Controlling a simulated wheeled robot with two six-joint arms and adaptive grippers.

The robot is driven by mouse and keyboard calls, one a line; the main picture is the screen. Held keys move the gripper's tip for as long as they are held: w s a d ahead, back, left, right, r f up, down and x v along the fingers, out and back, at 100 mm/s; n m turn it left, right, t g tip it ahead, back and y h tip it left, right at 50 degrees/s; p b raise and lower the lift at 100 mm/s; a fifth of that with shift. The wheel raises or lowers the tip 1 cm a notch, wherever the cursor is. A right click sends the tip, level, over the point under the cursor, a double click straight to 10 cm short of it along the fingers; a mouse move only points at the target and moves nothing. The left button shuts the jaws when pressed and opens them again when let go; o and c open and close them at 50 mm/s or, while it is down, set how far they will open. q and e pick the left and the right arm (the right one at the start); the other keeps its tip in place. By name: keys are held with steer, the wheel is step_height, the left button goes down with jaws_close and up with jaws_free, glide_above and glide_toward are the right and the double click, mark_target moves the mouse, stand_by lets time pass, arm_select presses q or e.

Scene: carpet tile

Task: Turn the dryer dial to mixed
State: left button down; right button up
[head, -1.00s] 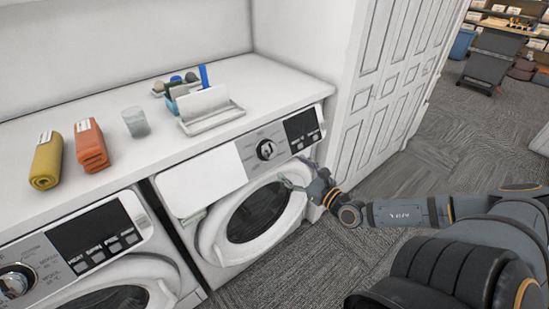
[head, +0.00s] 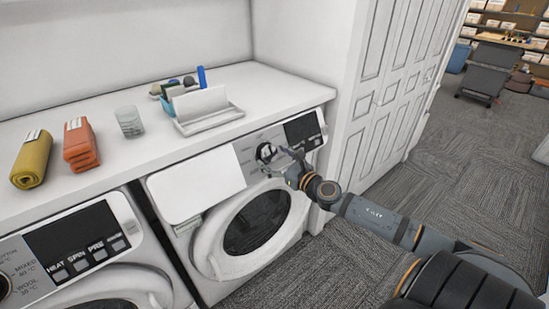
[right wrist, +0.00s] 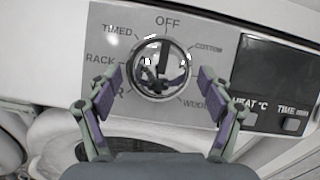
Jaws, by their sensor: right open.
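The dryer is the right-hand machine (head: 219,246), with a round dial (head: 266,151) on its front panel. In the right wrist view the shiny dial (right wrist: 163,62) has a dark mark pointing up, close to OFF. TIMED, RACK and COTTON show around it; lower labels are partly covered and I cannot read MIXED there. My right gripper (head: 278,158) is at the panel just in front of the dial. In the right wrist view its open fingers (right wrist: 161,84) stand left and right of the dial's lower half, seemingly apart from it. My left gripper is not in view.
A second machine (head: 82,245) stands at left, with MIXED printed on its panel. A white cabinet (head: 375,110) rises at right. Carpet (head: 440,180) is open.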

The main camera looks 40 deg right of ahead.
steer(key=shift+c, duration=0.4)
steer(key=c, duration=1.1)
steer(key=shift+o, duration=0.2)
steer(key=shift+r+m+p, duration=0.1)
steer(key=shift+m+p, duration=0.2)
steer(key=shift+p, duration=0.3)
steer(key=m+h+p, duration=0.1)
steer(key=m+p, duration=0.1)
steer(key=p, duration=0.1)
steer(key=m+h+p, duration=0.2)
steer(key=m+p, duration=0.1)
steer(key=m+h+p, duration=0.1)
steer(key=m+p, duration=0.2)
steer(key=shift+a+r+g+h, duration=0.25)
steer(key=shift+a+g+h, duration=0.05)
steer(key=shift+a+g, duration=0.1)
steer(key=m+g+h+p, duration=0.1)
steer(key=m+p, duration=0.2)
steer(key=m+g+h+p, duration=0.1)
steer(key=m+p, duration=0.2)
steer(key=m, duration=0.1)
steer(key=m+g+h+p, duration=0.1)
steer(key=m+p, duration=0.2)
steer(key=shift+w+a+r+g+p, duration=0.15)
steer(key=shift+a+r+g+p, duration=0.1)
steer(key=shift+g+p, duration=0.15)
steer(key=shift+f+m+g+p, duration=0.1)
steer(key=shift+m+g+p, duration=0.4)
steer(key=shift+m+p, duration=0.8)
